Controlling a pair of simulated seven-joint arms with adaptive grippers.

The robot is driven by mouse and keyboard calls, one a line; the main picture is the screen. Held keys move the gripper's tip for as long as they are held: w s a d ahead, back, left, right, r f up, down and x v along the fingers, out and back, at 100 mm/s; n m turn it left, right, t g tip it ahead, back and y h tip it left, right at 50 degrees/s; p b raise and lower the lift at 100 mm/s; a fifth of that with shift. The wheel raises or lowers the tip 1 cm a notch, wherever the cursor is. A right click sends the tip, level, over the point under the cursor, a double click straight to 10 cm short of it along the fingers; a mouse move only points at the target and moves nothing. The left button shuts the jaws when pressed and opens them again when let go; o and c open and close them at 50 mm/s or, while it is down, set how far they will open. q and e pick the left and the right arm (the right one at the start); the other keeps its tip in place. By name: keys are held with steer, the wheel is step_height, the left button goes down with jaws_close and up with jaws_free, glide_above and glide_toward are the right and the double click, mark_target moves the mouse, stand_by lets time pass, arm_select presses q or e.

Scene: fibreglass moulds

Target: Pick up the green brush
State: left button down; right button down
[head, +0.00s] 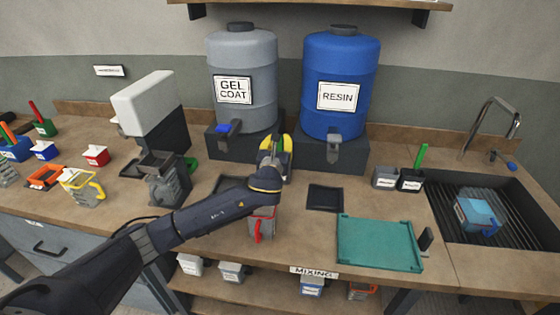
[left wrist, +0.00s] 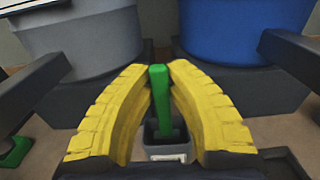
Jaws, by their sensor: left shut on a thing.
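The brush's lower end goes into a small grey cup (left wrist: 148,137) with a white label; whether the cup rests on the bench is hidden. In the head view my gripper hides the held brush. Another green-handled brush (head: 421,156) stands in a black cup (head: 411,180) at the right. My right gripper is not in view.
The grey gel coat drum (head: 243,112) and blue resin drum (head: 337,120) stand behind my gripper. A red-handled cup (head: 262,224) is just below my arm. A teal tray (head: 379,243) and dark pad (head: 325,198) lie right. The sink (head: 465,190) is far right.

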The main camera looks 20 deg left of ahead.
arm_select(q)
step_height(320, 180, up, 20)
stand_by(0.9)
stand_by(1.6)
